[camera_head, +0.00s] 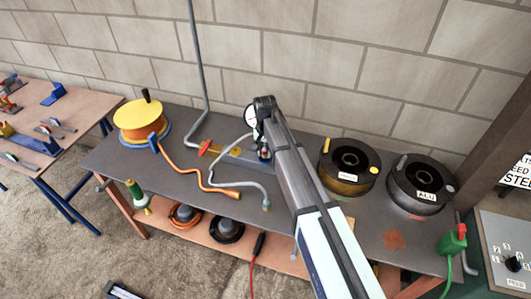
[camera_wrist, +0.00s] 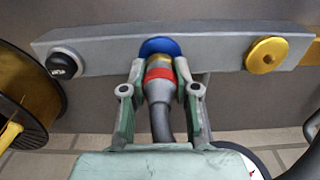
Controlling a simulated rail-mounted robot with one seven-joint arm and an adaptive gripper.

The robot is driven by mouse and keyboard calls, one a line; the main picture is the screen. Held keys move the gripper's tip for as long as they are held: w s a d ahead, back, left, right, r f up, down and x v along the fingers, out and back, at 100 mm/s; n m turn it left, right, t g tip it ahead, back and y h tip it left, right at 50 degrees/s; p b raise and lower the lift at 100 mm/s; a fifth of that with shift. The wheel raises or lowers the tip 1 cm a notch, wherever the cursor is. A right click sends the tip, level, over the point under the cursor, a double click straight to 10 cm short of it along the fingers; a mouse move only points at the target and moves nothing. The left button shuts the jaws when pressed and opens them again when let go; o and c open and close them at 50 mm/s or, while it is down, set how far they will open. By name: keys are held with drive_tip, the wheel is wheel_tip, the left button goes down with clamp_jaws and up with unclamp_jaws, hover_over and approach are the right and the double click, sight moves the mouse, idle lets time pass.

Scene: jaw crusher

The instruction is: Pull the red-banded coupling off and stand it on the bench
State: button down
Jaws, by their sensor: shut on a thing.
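The red-banded coupling (camera_wrist: 160,88) shows in the wrist view, with a grey body, a red band, a yellowish front section and a dark hose behind it. My gripper (camera_wrist: 160,74) is shut on it, one finger on each side. The coupling's front end meets a round blue port (camera_wrist: 160,46) on a grey bar (camera_wrist: 215,52); I cannot tell how deep it sits. In the head view my arm reaches down to the bar on the dark bench (camera_head: 115,159) and hides most of the gripper and coupling.
In the wrist view, a black knob (camera_wrist: 64,65) and a yellow fitting (camera_wrist: 267,55) flank the port. On the bench are a yellow reel (camera_head: 140,114), an orange hose (camera_head: 190,172), a grey hose (camera_head: 247,184) and two dark reels (camera_head: 348,170) (camera_head: 419,187). Bare bench lies at front centre.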

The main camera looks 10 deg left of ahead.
sight(265, 145)
drive_tip(key=shift+r+p, duration=1.2)
drive_tip(key=shift+r, duration=1.3)
